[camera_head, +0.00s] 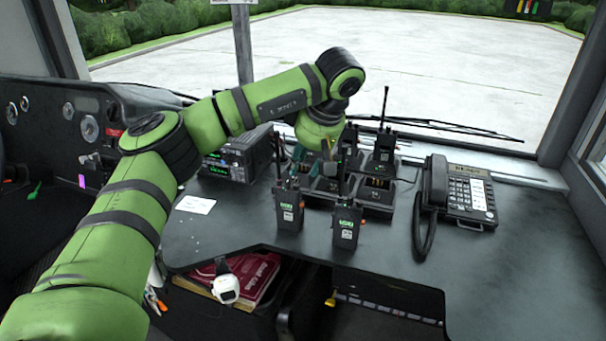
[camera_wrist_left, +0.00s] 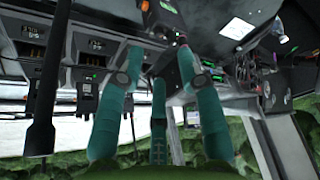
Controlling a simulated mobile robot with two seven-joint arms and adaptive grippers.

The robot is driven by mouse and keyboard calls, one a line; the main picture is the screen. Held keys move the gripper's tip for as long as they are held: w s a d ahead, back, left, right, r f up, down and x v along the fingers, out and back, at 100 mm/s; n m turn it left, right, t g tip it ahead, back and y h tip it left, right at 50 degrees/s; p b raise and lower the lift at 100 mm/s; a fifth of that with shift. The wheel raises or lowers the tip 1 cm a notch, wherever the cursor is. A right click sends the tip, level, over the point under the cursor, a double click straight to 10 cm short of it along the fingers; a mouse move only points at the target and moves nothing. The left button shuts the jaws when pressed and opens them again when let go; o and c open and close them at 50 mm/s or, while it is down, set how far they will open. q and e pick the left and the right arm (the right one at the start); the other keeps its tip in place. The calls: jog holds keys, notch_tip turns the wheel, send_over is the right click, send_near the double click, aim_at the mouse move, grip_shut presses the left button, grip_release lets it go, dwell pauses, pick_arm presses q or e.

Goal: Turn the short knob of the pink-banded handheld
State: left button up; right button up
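One stands at the front left (camera_head: 289,208), one at the front right (camera_head: 346,227), and another is in the back row (camera_head: 384,150). My left gripper (camera_head: 314,164) points down over the charger row. My right gripper is not in view.
A desk phone with a corded handset (camera_head: 468,197) stands at right. A radio unit with a green display (camera_head: 238,158) is at left of the chargers. A white card (camera_head: 195,205) lies on the desk. The desk's right front is clear.

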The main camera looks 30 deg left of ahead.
aim_at(296, 185)
pick_arm(q)
jog(key=p+x, duration=0.1)
jog(key=x, duration=0.5)
jog(key=shift+a+f, duration=0.1)
jog(key=shift+f, duration=0.1)
jog(key=shift+c, duration=0.4)
grip_shut()
